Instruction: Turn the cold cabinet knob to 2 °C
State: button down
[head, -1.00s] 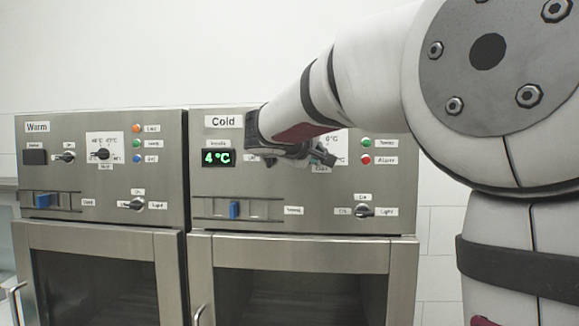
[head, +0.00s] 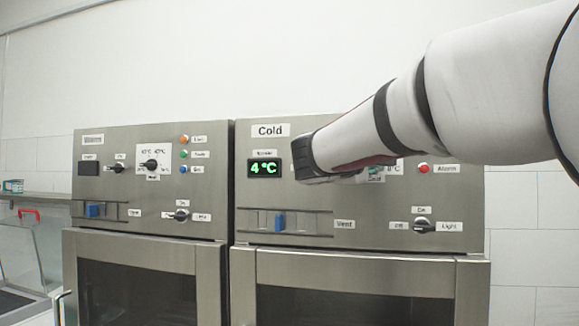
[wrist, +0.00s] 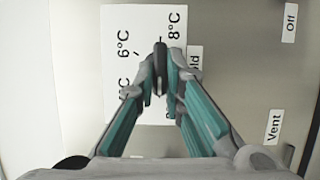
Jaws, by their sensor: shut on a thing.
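The cold cabinet (head: 340,222) carries a "Cold" label and a green display (head: 265,168) reading 4 °C. Its temperature knob is mostly hidden behind my arm in the head view. In the wrist view the dark knob (wrist: 160,62) stands over a white dial plate (wrist: 118,45), with 6 °C and 8 °C marks legible and another partly covered. My gripper (wrist: 161,76) has its two teal-padded fingers closed on the knob, one on each side. In the head view only a bit of my gripper (head: 374,174) shows below the arm. The knob's pointer setting is not clear.
The warm cabinet (head: 150,215) stands to the left. Below the cold display is a vent slider with a blue tab (head: 279,222). A light switch (head: 424,226) sits at the lower right, below the red alarm lamp (head: 424,168).

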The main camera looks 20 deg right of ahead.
jog(key=shift+f, duration=0.1)
jog(key=c, duration=1.7)
grip_release()
jog(key=shift+a, duration=0.1)
jog(key=v, duration=1.2)
jog(key=shift+f, duration=0.1)
